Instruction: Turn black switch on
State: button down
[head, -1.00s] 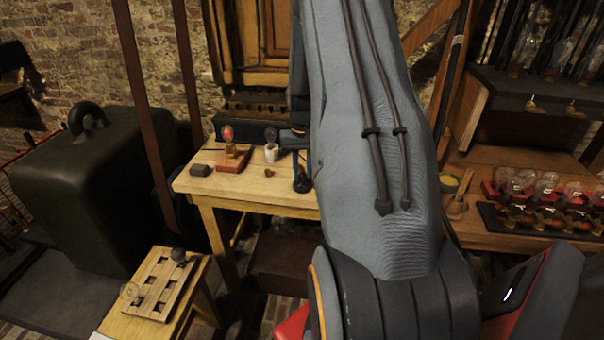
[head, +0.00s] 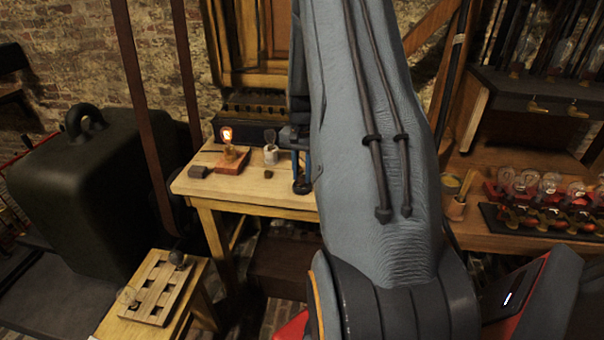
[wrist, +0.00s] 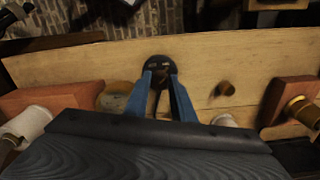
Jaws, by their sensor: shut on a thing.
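The black switch (wrist: 160,64) is a round dark piece on the pale wooden bench, seen in the wrist view between and just beyond my fingertips. My gripper (wrist: 160,76) has blue fingers, shut on the black switch's narrow upright part. In the head view my gripper (head: 301,166) points down at the bench's right part, with the dark switch base (head: 302,187) beneath it. My arm hides the bench beyond this.
The wooden bench (head: 245,190) also bears a white cup (head: 271,154) and a small dark block (head: 199,172). A small brown knob (wrist: 225,88) stands right of the switch. A low slatted stand (head: 160,287) is at the front left; a shelf with several bulbs (head: 549,183) is right.

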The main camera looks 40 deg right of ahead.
aim_at(302, 176)
dwell(0.3)
jog(key=c, duration=1.5)
grip_release()
jog(key=shift+r+b, duration=1)
jog(key=shift+r, duration=2.95)
